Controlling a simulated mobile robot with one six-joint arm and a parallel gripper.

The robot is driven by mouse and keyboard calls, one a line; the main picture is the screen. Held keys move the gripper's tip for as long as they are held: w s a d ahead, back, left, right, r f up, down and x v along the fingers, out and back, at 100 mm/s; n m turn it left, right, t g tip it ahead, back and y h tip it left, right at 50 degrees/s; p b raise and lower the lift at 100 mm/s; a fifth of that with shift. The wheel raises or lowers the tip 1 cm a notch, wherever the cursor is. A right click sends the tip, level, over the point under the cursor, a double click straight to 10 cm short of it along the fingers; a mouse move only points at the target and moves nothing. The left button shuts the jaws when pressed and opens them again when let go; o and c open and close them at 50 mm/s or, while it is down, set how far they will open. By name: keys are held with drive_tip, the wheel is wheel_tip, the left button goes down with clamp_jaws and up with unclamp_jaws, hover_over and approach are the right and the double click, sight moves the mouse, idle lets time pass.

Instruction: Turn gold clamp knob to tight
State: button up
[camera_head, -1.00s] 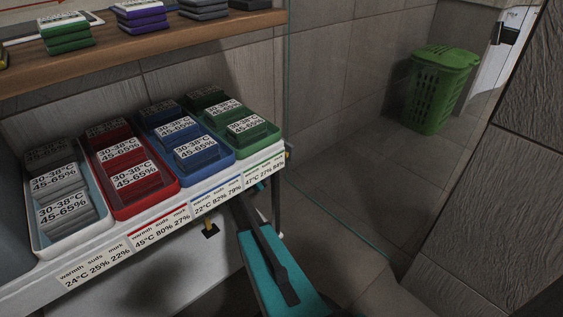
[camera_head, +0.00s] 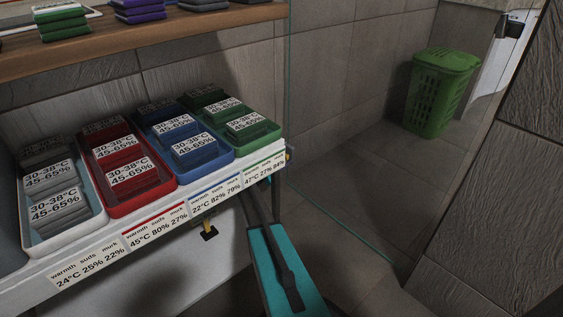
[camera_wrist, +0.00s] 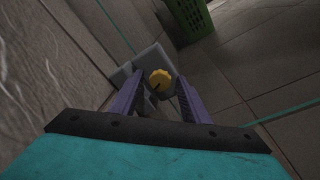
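The gold clamp knob (camera_wrist: 160,79) shows in the wrist view as a round, notched yellow cap with a dark mark, in front of a grey bracket (camera_wrist: 146,62). My gripper (camera_wrist: 159,84) is open, with one purple finger to the left of the knob and one to the right. I cannot tell whether either finger touches it. In the head view my teal arm reaches up to the right end of the white shelf, and the fingers cannot be made out. A small yellowish part (camera_head: 289,151) shows at that shelf end; I cannot tell if it is the same knob.
The white shelf (camera_head: 150,222) carries grey, red, blue and green trays of labelled blocks. A gold stem with a black foot (camera_head: 208,233) hangs under its front. A glass panel edge (camera_head: 340,218) stands to the right. A green basket (camera_head: 437,95) stands on open floor at the back.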

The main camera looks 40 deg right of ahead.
drive_tip(key=c, duration=0.9)
drive_tip(key=shift+m, duration=0.3)
drive_tip(key=shift+m+h+b, duration=0.3)
drive_tip(key=shift+m+b, duration=1.25)
drive_tip(key=shift+m, duration=0.35)
drive_tip(key=shift+w, duration=0.1)
drive_tip(key=o, duration=1)
drive_tip(key=shift+o, duration=0.2)
